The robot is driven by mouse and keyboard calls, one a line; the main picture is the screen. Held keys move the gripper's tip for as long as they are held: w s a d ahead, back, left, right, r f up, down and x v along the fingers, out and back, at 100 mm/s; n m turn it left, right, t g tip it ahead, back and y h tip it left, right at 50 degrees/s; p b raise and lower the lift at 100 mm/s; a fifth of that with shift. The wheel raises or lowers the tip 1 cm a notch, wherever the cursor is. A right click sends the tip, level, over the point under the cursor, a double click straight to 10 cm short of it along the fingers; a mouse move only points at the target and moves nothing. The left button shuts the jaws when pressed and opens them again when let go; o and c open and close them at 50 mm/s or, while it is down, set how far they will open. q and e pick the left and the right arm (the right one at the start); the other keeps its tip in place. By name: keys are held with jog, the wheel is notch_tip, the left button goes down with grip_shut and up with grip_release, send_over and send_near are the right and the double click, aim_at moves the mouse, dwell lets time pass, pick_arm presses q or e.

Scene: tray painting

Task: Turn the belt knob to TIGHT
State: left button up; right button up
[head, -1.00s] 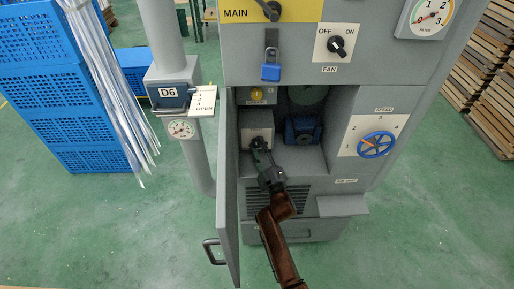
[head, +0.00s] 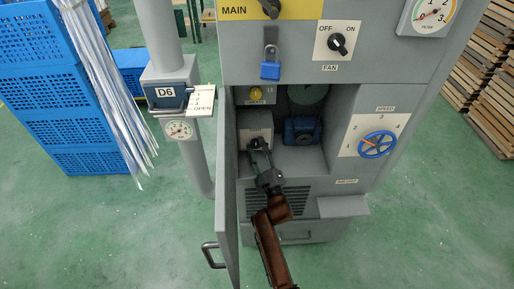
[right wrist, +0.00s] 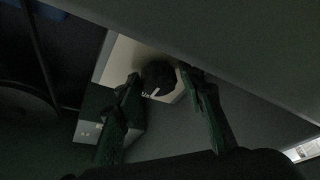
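The belt knob (right wrist: 158,78) is a dark round knob with a white pointer line, on a pale plate in the right wrist view. In the head view it sits on the grey box inside the open cabinet, mostly hidden by my right gripper (head: 259,146). In the right wrist view my right gripper (right wrist: 159,78) is open, with one finger on each side of the knob. I cannot tell whether the fingers touch it. The plate's lettering is too dark to read. My left gripper is not in view.
The open cabinet door (head: 227,190) stands close left of my right arm. A blue handwheel (head: 376,145) is on the cabinet's right front. A ledge (head: 343,206) juts out below.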

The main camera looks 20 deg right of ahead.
jog(key=shift+o, duration=1.1)
jog(key=shift+r, duration=0.15)
notch_tip(320, 180, up, 10)
jog(key=shift+f, duration=0.1)
jog(key=shift+s+f, duration=0.1)
